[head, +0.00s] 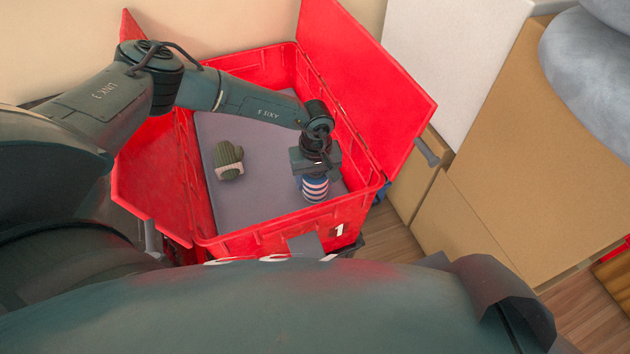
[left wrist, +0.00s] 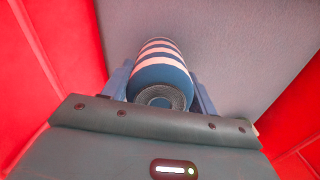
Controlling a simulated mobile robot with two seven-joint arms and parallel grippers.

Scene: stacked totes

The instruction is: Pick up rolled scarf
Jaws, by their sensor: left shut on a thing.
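The rolled scarf (head: 315,189) is blue with white and pinkish stripes. It is inside the red tote (head: 275,236), near the front right corner. My left gripper (head: 314,178) reaches down into the tote and is shut on the scarf. In the left wrist view the scarf (left wrist: 162,75) lies between the two blue-grey fingers, its spiral end facing the camera. I cannot tell whether the scarf touches the tote floor. My right gripper is not in view.
A green cactus-shaped thing (head: 229,160) in a pale pot lies on the tote's grey floor (head: 255,198), left of the scarf. The tote's red lid flaps (head: 372,85) stand open. Cardboard boxes (head: 530,140) and a white box (head: 445,60) stand to the right.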

